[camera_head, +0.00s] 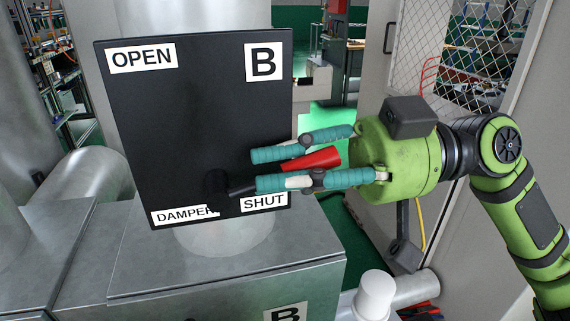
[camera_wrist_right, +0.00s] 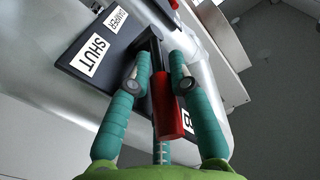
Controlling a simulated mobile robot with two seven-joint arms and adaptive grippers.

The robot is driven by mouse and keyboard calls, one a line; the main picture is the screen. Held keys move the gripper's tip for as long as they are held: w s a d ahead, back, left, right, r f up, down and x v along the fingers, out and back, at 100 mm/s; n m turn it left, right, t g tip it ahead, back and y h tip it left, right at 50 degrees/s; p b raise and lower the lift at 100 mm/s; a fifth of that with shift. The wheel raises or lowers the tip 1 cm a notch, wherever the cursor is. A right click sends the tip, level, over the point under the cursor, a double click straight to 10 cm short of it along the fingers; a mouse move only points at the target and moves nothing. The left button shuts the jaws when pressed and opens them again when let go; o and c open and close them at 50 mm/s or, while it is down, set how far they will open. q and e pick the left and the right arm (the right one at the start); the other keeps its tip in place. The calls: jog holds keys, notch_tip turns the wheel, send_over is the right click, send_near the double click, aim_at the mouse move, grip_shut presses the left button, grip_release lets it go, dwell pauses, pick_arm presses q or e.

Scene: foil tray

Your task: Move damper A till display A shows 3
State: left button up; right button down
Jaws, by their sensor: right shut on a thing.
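The panel (camera_head: 200,110) in view is black and marked B, with OPEN at top left and SHUT at bottom right. Its black lever (camera_head: 241,190) starts at a pivot near the bottom and points right, beside the SHUT label. The lever's red handle (camera_head: 318,159) lies between the teal fingers of my right gripper (camera_head: 258,169), which is shut on it. The wrist view also shows the red handle (camera_wrist_right: 170,105) between the fingers (camera_wrist_right: 158,62). Damper A and display A are not in these views. My left gripper is not in view.
A grey metal duct box (camera_head: 225,270), also marked B, stands below the panel. A white capped pipe (camera_head: 375,292) rises near the bottom right. A grey cabinet with a mesh door (camera_head: 480,55) stands behind my right arm. Green floor shows between them.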

jog(key=r+h+p, duration=0.1)
jog(key=h+p, duration=0.1)
jog(key=p, duration=0.1)
jog(key=r+p, duration=0.1)
jog(key=p, duration=0.1)
jog(key=shift+s+a+r+t+h, duration=0.2)
jog(key=shift+a+r+t+h, duration=0.1)
jog(key=shift+r+t+h, duration=0.1)
jog(key=shift+a+f+h+p, duration=0.1)
jog(key=shift+h+p, duration=0.3)
jog(key=shift+p, duration=0.25)
jog(key=shift+f, duration=0.15)
jog(key=c, duration=1.2)
grip_release()
jog(key=shift+o, duration=0.2)
jog(key=shift+a, duration=0.1)
jog(key=shift+s, duration=0.1)
